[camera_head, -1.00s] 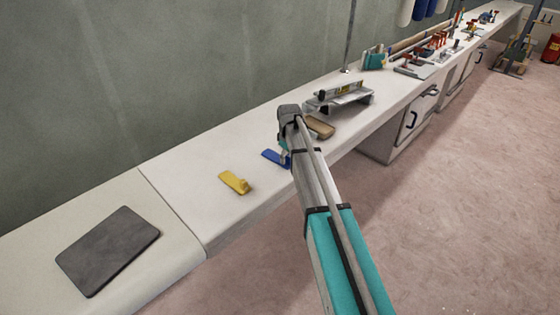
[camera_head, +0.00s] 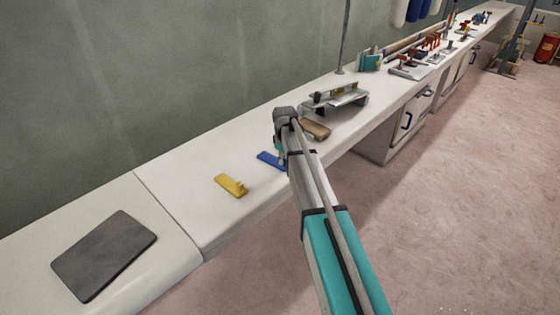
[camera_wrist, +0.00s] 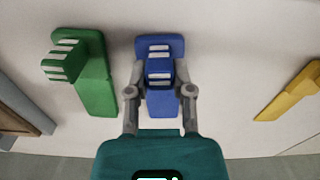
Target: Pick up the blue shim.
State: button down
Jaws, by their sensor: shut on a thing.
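The blue shim (camera_head: 268,159) lies on the white worktop near its front edge, partly hidden by my arm in the head view. In the wrist view the blue shim (camera_wrist: 160,47) is between the two fingers of my gripper (camera_wrist: 160,88), which is shut on its raised ribbed part. No clear gap shows under the shim; I cannot tell if it is lifted. In the head view my gripper (camera_head: 281,158) points down and is mostly hidden behind my arm.
A green shim (camera_wrist: 96,88) lies close left of the blue one in the wrist view. A yellow shim (camera_head: 231,185) lies apart. A brown block (camera_head: 315,128), a metal fixture (camera_head: 336,99) and a dark mat (camera_head: 104,255) are also on the worktop (camera_head: 190,215).

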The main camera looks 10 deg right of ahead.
jog(key=shift+r, duration=0.1)
jog(key=shift+r+p, duration=0.9)
jog(key=shift+p, duration=0.05)
jog(key=s+d+r+p, duration=0.1)
jog(key=s+r+p, duration=1)
jog(key=s, duration=0.3)
jog(key=shift+w, duration=0.1)
